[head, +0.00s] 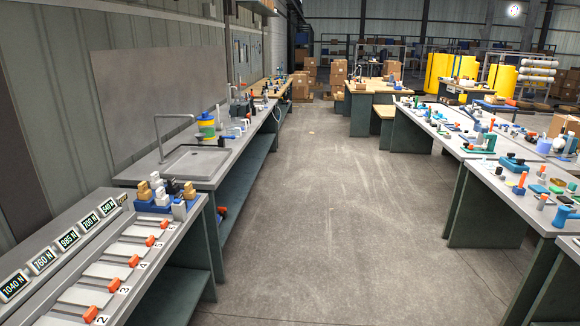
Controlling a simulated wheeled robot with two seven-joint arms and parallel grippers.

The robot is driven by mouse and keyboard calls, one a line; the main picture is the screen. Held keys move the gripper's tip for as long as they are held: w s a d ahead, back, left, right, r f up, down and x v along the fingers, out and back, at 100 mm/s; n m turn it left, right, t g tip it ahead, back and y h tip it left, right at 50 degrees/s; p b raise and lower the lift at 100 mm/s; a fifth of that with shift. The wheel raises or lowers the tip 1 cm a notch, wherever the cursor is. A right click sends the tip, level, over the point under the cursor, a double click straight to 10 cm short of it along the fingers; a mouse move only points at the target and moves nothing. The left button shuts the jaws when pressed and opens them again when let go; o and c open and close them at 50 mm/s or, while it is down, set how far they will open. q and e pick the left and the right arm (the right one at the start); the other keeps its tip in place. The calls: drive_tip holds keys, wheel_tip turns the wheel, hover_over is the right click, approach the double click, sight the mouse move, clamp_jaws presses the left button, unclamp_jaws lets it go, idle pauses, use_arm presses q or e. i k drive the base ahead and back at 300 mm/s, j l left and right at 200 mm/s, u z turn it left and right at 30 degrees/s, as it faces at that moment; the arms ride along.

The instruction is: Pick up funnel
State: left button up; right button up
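I cannot make out a funnel for certain in the head view; the small items on the benches are too far off to tell. A blue round piece with a side handle (565,214) stands on the near right bench, but I cannot tell what it is. A yellow and green container with a blue top (207,126) stands by the sink on the left bench. Neither of my grippers is in view.
The left bench (190,228) carries a row of orange-handled slots with number displays (42,261), and a sink (188,160) behind it. Right benches (490,166) are crowded with small parts. A wide bare floor aisle (330,210) runs between them. Cardboard boxes (338,75) stand far back.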

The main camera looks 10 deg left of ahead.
sight(201, 137)
drive_tip(key=i, duration=3.4)
drive_tip(key=i+l+u, duration=0.1)
drive_tip(key=i, duration=1.6)
drive_tip(key=i+u, duration=0.4)
drive_tip(key=i+l+u, duration=0.25)
drive_tip(key=u, duration=0.15)
drive_tip(key=i+l+u, duration=0.8)
drive_tip(key=k+j, duration=0.1)
